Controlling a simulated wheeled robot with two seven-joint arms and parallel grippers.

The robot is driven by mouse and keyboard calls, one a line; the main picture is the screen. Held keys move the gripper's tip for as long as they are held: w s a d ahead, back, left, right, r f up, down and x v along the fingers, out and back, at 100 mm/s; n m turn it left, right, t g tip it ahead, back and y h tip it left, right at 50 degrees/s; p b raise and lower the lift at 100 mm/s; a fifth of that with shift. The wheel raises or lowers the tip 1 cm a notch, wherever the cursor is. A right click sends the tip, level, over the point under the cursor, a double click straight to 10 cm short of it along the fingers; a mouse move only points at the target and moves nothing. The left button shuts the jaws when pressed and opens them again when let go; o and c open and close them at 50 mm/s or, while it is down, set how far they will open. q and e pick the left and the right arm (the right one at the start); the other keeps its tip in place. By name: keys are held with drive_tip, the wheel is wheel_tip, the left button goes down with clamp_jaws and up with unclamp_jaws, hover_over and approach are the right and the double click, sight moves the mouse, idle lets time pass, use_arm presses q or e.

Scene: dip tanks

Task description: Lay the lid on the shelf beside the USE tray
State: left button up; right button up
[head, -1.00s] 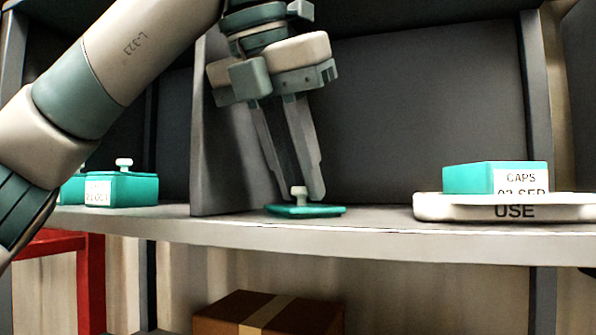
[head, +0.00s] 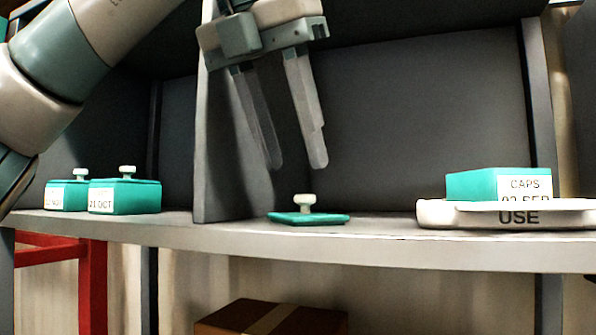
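The teal lid (head: 308,218) with a white knob lies flat on the shelf (head: 380,241), to the left of the USE tray (head: 440,215) with a clear gap between them. The white USE tray holds a teal box (head: 475,185) labelled CAPS with no lid visible on it. My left gripper (head: 298,168) is open and empty above the lid, its fingertips apart from the knob. My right gripper is not in view.
A grey upright divider (head: 222,150) stands left of the lid. Beyond it, two lidded teal boxes sit on the shelf, one labelled 21 OCT (head: 125,197) and another beside it (head: 65,196). A cardboard box (head: 270,318) is below the shelf.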

use_arm(q)
drive_tip(key=v, duration=0.7)
drive_tip(key=shift+r, duration=0.15)
drive_tip(key=shift+s, duration=0.15)
idle(0.3)
